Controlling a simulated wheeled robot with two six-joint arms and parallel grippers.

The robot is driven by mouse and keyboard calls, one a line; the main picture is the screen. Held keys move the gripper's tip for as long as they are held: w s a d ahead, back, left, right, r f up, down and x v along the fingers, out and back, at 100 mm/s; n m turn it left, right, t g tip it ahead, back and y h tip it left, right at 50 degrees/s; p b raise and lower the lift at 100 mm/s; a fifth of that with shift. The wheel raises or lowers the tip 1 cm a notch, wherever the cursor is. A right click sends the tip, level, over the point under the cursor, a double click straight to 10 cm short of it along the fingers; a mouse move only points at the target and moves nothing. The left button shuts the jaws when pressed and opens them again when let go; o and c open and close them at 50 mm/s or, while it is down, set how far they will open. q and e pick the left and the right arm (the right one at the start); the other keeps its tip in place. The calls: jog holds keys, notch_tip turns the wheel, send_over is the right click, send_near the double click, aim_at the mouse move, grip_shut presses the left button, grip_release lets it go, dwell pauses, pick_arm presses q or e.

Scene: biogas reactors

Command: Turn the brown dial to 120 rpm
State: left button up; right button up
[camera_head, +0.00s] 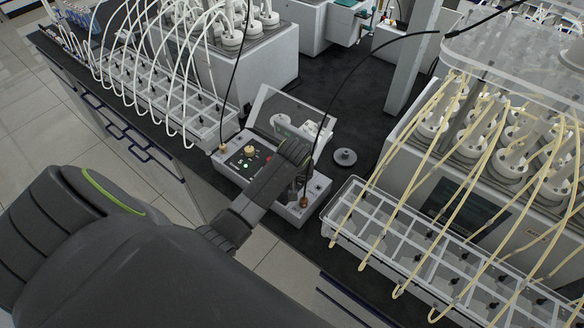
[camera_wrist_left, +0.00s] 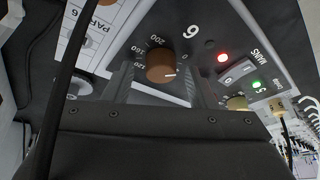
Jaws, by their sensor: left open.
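The brown dial (camera_wrist_left: 161,67) is in the left wrist view, on a dark panel with a scale around it. The numbers 200, 160 and 120 are readable on its upper left side. Its white pointer mark lies on its lower right, away from the 120. My left gripper (camera_wrist_left: 164,78) is open, with one finger on each side of the dial; I cannot tell whether they touch it. In the head view my left gripper (camera_head: 294,155) is over the white control box (camera_head: 232,165), and the dial is hidden behind it. My right gripper is not in view.
A lit red lamp (camera_wrist_left: 223,57), a MAINS switch (camera_wrist_left: 236,72) and a brass-coloured knob (camera_wrist_left: 237,103) sit right of the dial. Black cables rise from the box. A clear-walled tray (camera_head: 345,215) with yellow tubes stands to its right; a white-tubed rack (camera_head: 200,122) stands to its left.

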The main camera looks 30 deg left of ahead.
pick_arm(q)
jog(key=c, duration=1)
